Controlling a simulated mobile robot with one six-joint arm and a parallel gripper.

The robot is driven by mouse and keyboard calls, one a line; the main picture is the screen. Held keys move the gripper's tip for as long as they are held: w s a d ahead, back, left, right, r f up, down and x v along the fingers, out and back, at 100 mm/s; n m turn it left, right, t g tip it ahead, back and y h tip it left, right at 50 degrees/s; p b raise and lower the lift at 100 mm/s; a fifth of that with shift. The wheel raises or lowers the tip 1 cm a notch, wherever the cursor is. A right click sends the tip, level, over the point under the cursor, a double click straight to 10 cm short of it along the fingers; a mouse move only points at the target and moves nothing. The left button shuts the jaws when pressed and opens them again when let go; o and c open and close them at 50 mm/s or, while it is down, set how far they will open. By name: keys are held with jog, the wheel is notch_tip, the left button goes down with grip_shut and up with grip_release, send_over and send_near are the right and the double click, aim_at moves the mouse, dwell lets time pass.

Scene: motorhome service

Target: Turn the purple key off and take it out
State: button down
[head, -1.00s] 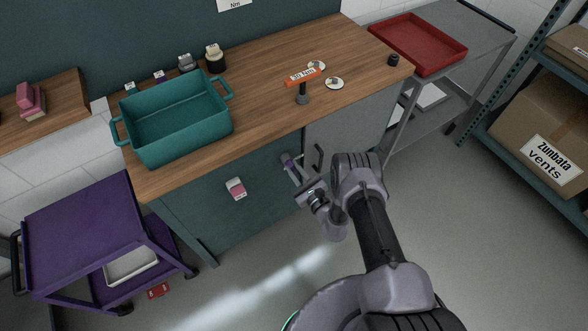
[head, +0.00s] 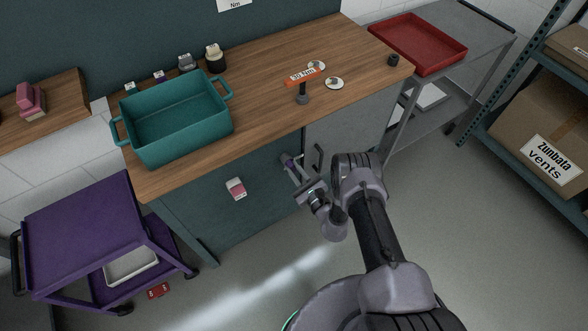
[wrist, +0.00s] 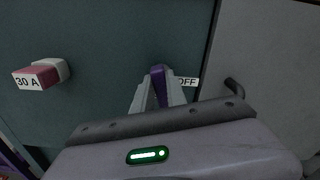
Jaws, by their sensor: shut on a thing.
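The purple key (wrist: 157,74) stands out from the dark green cabinet front, between the two fingers of my gripper (wrist: 157,92) in the wrist view. The fingers are shut on it. A white "OFF" label (wrist: 187,82) is just right of the key, partly covered by a finger. The lock behind the key is hidden, so I cannot tell how far the key sits in it. In the head view my gripper (head: 291,168) reaches the cabinet front below the worktop; the key is barely visible there.
A pink and white "30 A" block (wrist: 38,75) sticks out left of the key. A dark door handle (wrist: 234,88) is close on the right. The worktop (head: 265,105) overhangs above, with a teal bin (head: 175,130) on it. The floor in front is clear.

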dwell(0.4)
jog(key=n, duration=0.3)
jog(key=shift+a+n, duration=0.1)
jog(key=shift+n, duration=0.3)
jog(key=n, duration=0.3)
jog(key=shift+s+a+f, duration=0.1)
jog(key=shift+f, duration=0.05)
jog(key=n+p, duration=0.1)
jog(key=n, duration=0.3)
jog(key=shift+f, duration=0.1)
jog(key=c, duration=1.9)
grip_release()
jog(key=shift+f+n, duration=0.1)
jog(key=shift+n, duration=0.9)
grip_shut()
